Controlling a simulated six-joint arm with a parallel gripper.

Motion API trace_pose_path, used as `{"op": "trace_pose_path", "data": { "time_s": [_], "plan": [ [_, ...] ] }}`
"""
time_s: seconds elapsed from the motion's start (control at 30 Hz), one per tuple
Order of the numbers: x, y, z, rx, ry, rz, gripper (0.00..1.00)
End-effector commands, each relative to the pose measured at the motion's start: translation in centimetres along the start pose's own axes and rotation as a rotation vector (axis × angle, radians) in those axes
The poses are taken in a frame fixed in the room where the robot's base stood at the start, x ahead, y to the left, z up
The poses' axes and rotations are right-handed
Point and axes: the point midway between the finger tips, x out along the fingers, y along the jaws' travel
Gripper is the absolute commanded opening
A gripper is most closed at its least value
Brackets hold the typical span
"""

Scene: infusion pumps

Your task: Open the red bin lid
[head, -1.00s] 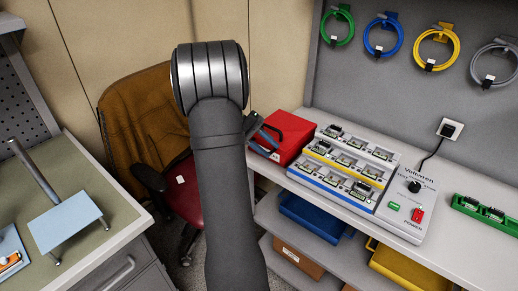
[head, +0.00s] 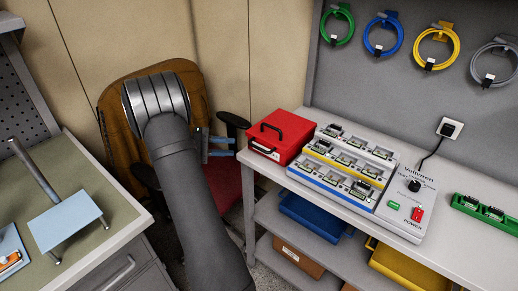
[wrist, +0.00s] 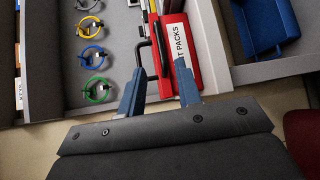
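The red bin (head: 297,129) sits at the left end of the grey workbench, with a black handle on its lid and a white label on its front. Its lid looks shut. It also shows in the wrist view (wrist: 205,35), where the label ends in "T PACKS". My gripper (head: 219,145) is to the left of the bin in the head view, apart from it. In the wrist view my gripper (wrist: 161,88) has two blue-grey fingers spread, with nothing held between them. The bin and its black handle lie beyond the fingertips.
A multi-slot charging station (head: 345,165) stands close to the right of the bin. Blue (head: 312,214) and yellow (head: 405,268) bins are on the shelf below. A chair (head: 140,88) is behind my arm. A side bench (head: 95,175) is at left.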

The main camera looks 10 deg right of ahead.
Motion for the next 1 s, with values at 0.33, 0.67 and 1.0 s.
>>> {"op": "trace_pose_path", "data": {
  "time_s": [0.33, 0.67, 1.0],
  "plan": [
    [7.6, 0.1, 0.1, 0.0, -0.003, 0.0, 0.31],
    [10.9, 0.0, 0.0, 0.001, -0.001, -0.001, 0.31],
    [11.1, 0.0, 0.0, 0.001, 0.0, -0.001, 0.21]
  ]
}}
